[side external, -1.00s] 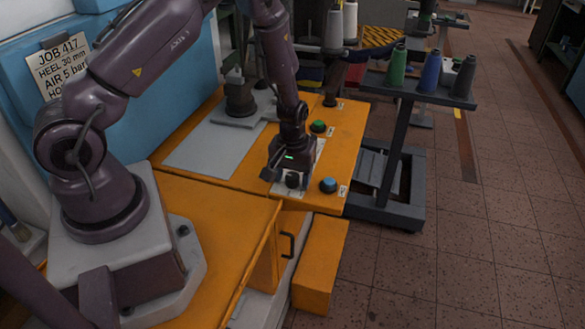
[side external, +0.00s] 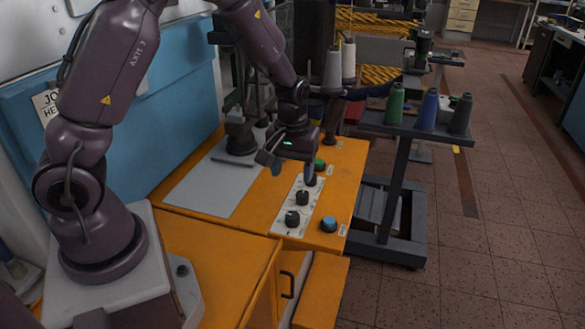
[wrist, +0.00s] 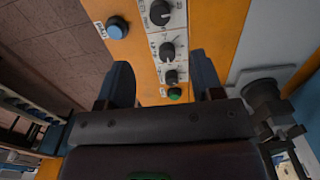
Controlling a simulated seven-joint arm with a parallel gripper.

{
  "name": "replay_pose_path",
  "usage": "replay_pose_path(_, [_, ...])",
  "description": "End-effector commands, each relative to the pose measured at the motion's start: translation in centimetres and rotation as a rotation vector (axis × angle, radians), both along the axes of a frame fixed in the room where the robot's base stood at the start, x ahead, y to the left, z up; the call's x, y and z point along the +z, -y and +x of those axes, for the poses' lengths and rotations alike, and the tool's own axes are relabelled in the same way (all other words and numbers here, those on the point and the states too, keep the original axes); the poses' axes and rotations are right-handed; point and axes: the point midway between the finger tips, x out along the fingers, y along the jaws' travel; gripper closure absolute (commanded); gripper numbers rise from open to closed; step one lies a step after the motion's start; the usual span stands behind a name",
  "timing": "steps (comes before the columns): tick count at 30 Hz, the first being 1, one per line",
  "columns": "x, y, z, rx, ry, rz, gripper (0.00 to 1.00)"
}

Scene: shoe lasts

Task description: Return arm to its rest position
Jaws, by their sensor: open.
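My gripper (side external: 288,170) is open and empty, held above the orange machine table (side external: 215,235). In the side view it is over the far part of a pale control panel (side external: 297,208) with three black knobs. In the wrist view the two fingers of my gripper (wrist: 161,82) stand wide apart, with the panel (wrist: 150,45) visible beyond them. No knob is seen between the fingers in contact with them. A green button (side external: 319,164) is beyond the panel and a blue button (side external: 329,224) is to its right.
A dark stand (side external: 400,150) carrying green, blue and black thread spools is right of the table. A grey plate (side external: 210,185) and a machine post (side external: 240,135) are left of my gripper. Tiled floor (side external: 490,220) is open at the right.

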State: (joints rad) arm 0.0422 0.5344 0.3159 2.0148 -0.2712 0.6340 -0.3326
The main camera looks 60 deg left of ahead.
Motion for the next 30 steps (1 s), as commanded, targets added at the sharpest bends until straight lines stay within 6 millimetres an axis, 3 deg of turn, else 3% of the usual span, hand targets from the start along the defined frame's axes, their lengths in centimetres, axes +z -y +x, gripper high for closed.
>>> replay_pose_path(6, [0.0, 0.0, -0.1, -0.017, -0.005, -0.002, 0.4])
replay_pose_path(9, [-0.3, 0.7, -2.0, -0.104, -0.071, -0.021, 0.4])
replay_pose_path(14, [3.6, 2.9, -4.2, -0.266, -0.053, -0.059, 0.4])
replay_pose_path(21, [10.8, 5.7, -8.2, -0.515, 0.069, -0.053, 0.4])
replay_pose_path(30, [17.5, 7.6, -13.9, -0.738, 0.278, 0.081, 0.4])
